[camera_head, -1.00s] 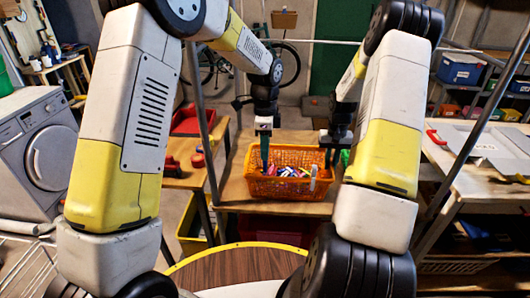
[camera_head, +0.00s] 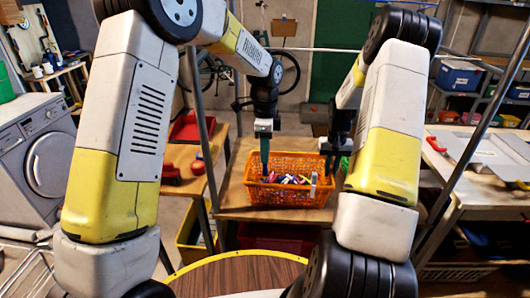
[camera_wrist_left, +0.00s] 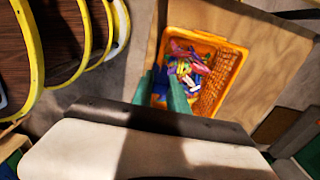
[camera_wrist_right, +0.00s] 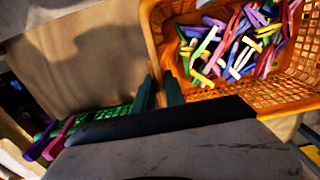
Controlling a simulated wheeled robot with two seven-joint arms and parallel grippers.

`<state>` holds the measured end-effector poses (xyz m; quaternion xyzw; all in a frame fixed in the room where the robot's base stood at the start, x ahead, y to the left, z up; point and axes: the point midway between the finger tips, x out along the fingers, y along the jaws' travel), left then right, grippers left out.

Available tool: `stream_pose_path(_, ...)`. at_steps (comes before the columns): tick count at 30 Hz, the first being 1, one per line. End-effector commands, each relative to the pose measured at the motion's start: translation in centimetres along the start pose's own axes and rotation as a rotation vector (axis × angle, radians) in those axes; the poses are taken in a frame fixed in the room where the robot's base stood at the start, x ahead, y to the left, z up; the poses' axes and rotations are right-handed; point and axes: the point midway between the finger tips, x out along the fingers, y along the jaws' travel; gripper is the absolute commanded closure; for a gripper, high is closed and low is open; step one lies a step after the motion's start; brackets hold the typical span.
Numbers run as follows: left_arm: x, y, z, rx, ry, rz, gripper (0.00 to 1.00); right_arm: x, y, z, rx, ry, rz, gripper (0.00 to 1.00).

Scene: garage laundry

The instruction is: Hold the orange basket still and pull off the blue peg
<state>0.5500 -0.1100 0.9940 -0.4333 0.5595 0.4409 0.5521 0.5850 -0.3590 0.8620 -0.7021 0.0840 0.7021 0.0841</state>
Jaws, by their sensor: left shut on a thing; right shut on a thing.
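The orange basket (camera_head: 294,194) stands on a wooden bench and holds many coloured pegs. My right gripper (camera_head: 331,166) is shut on the basket's rim at its right end; the right wrist view shows the orange wall (camera_wrist_right: 153,28) running down to its fingers (camera_wrist_right: 159,92). My left gripper (camera_head: 265,166) is at the basket's left side, pointing down. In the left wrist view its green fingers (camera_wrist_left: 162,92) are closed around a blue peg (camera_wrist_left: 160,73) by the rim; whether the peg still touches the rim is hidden. A pale peg (camera_head: 314,181) sits on the front rim.
The bench top (camera_head: 234,199) is bare left of the basket. A green container (camera_wrist_right: 105,113) with pegs lies beside the basket near my right gripper. A metal post (camera_head: 209,150) stands left of the bench, and a side table (camera_head: 458,178) is at the right.

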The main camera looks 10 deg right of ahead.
Motion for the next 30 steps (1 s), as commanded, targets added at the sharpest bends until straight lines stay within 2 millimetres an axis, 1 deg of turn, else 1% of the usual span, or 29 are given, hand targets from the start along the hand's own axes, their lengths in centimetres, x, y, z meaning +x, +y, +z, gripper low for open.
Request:
stream_pose_path(1, 0.0, 0.0, 0.0, 0.000, 0.000, 0.000, 1.00, 0.0, 0.1, 0.0, 0.000, 0.000, 0.001, 0.81)
stream_pose_path(4, 0.0, 0.0, 0.0, 0.000, 0.000, 0.000, 1.00, 0.0, 0.0, 0.0, 0.000, 0.000, 0.001, 0.62)
stream_pose_path(5, 0.0, 0.0, 0.0, 0.000, 0.000, 0.000, 1.00, 0.0, 0.0, 0.0, 0.000, 0.000, 0.001, 0.60)
stream_pose_path(13, 0.0, 0.0, 0.0, 0.000, 0.000, 0.000, 1.00, 0.0, 0.0, 0.0, 0.000, 0.000, 0.000, 0.60)
stream_pose_path(16, 0.0, 0.0, 0.0, 0.000, 0.000, 0.000, 1.00, -0.6, 0.0, -0.1, 0.000, 0.001, 0.001, 0.60)
stream_pose_path(25, 0.0, 0.0, 0.0, 0.000, 0.000, 0.000, 1.00, -5.5, 0.0, -0.1, 0.001, 0.003, 0.001, 0.60)
stream_pose_path(30, 0.0, 0.0, 0.0, 0.000, 0.000, 0.000, 1.00, -7.2, 0.0, 0.0, -0.001, 0.001, 0.001, 0.60)
